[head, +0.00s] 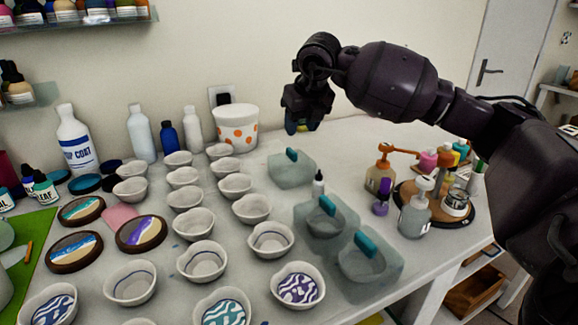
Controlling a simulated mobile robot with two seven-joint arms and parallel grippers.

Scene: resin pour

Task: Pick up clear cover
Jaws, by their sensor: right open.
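Three clear covers with teal handles stand in a diagonal row on the white table. The far one (290,173) is near the table's back, the middle one (338,224) is over a bowl, and the near one (385,281) is also over a bowl. My right gripper (297,127) is in the air behind and above the far cover, pointing down, open and apart from it. Its fingertips are small and partly dark in the picture. My left gripper is out of view.
Rows of white bowls (251,208) fill the table left of the covers. A small dropper bottle (318,184) stands between the far and middle covers. Pump bottles (414,216) and a round wooden stand (463,218) are to the right. A dotted pot (236,130) is behind.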

